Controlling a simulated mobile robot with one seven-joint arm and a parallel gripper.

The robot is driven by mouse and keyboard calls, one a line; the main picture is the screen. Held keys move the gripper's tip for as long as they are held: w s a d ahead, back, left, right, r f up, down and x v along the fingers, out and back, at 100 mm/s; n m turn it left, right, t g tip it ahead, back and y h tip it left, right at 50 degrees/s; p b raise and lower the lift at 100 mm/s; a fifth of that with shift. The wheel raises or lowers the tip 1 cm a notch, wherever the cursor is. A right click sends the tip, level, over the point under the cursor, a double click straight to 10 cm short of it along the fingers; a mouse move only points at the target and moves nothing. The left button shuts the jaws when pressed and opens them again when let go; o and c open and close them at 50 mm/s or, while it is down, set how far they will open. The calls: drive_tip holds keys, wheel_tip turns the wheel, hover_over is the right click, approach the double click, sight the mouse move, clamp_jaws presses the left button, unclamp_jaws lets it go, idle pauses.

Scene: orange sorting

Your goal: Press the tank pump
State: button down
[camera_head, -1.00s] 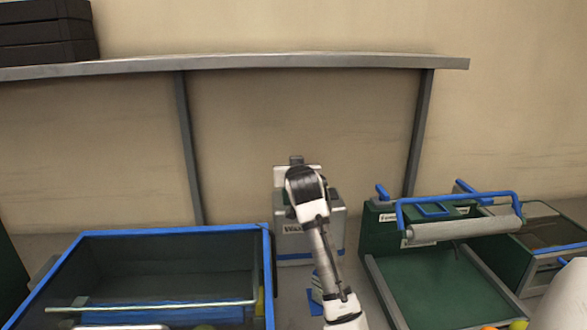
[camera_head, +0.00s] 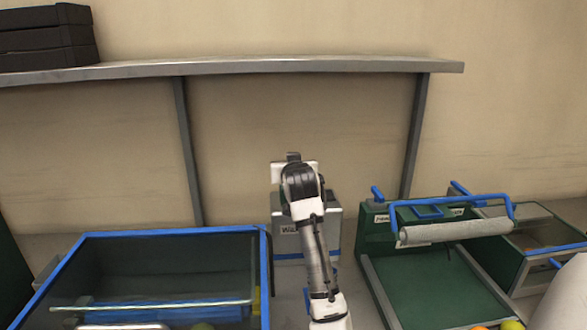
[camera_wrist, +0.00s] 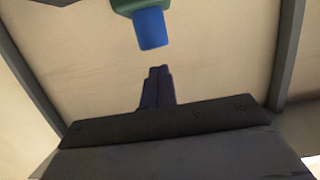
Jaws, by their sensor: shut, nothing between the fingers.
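A grey tank (camera_head: 288,240) with a dark-lettered label and a blue band near its base stands against the wall in the head view, partly hidden by my arm. A green part with a blue tip (camera_wrist: 151,29) shows at the top of the wrist view; it looks like part of the tank's pump, but I cannot be sure. My gripper (camera_wrist: 158,70) is shut and empty, its dark fingers just below the blue tip in that picture. A gap of wall shows between them. In the head view, my wrist hides the fingers and the pump.
A blue-rimmed tank (camera_head: 265,285) with a rod across it stands at left. A green tray unit (camera_head: 430,285) with a blue handle (camera_head: 455,204) and a grey roller (camera_head: 452,231) stands at right. A metal shelf (camera_head: 300,67) with black crates (camera_head: 45,40) runs above.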

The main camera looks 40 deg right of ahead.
drive_tip(key=v, duration=0.8)
drive_tip(key=shift+s+a+f, duration=0.15)
drive_tip(key=shift+f, duration=0.05)
drive_tip(key=shift+f, duration=0.1)
idle(0.7)
